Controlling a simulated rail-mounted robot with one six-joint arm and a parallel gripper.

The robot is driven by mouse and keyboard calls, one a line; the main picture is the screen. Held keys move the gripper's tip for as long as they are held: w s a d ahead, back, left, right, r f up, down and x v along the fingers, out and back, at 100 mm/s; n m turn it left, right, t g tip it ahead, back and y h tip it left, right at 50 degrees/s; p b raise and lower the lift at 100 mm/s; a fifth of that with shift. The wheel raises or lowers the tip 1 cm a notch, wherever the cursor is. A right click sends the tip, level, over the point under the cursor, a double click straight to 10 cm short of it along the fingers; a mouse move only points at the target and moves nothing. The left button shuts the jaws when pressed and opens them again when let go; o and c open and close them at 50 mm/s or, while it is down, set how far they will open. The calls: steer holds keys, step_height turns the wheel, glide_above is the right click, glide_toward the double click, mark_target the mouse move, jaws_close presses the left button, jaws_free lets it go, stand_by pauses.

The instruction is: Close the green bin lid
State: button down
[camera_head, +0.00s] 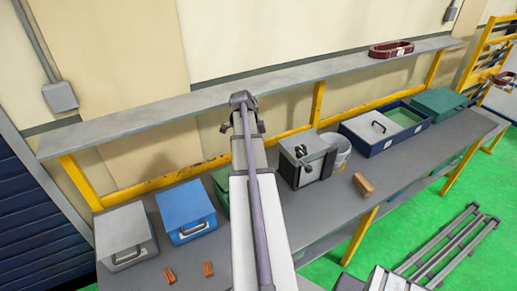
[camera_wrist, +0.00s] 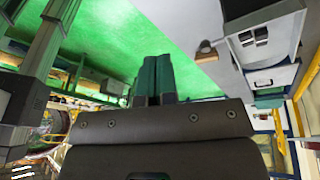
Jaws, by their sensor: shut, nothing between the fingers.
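A dark green bin (camera_head: 222,183) stands on the workbench to the right of the blue bin in the head view. My arm covers most of it, so I cannot tell whether its lid is open or shut. Another green box (camera_head: 438,103) stands at the far right end of the bench, with a flat green top. My gripper (camera_wrist: 156,62) shows in the wrist view with its two dark green fingers together and nothing between them. In the head view my arm hides it, and I cannot tell its distance to either green box.
The workbench (camera_head: 345,215) also holds a grey bin (camera_head: 127,237), a blue bin (camera_head: 186,208), a grey-and-black box (camera_head: 304,162), a white bucket (camera_head: 339,150) and a blue tray (camera_head: 372,146). Small brown pieces (camera_head: 208,269) lie at the front. A shelf (camera_head: 180,107) runs above.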

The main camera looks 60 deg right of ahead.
steer(key=a+f+n+b, duration=0.1)
steer(key=f+n+b, duration=0.1)
steer(key=f+b, duration=0.2)
steer(key=a+f+n+t+y+b, duration=0.1)
steer(key=f+n+b, duration=0.1)
steer(key=f+b, duration=0.3)
steer(key=a+f+n+b, duration=0.1)
steer(key=f+b, duration=0.4)
steer(key=f, duration=0.1)
steer(key=shift+w+a+f+n+y, duration=0.15)
steer(key=shift+a+f+n+y, duration=0.15)
steer(key=shift+a+n, duration=0.1)
steer(key=shift+r, duration=0.15)
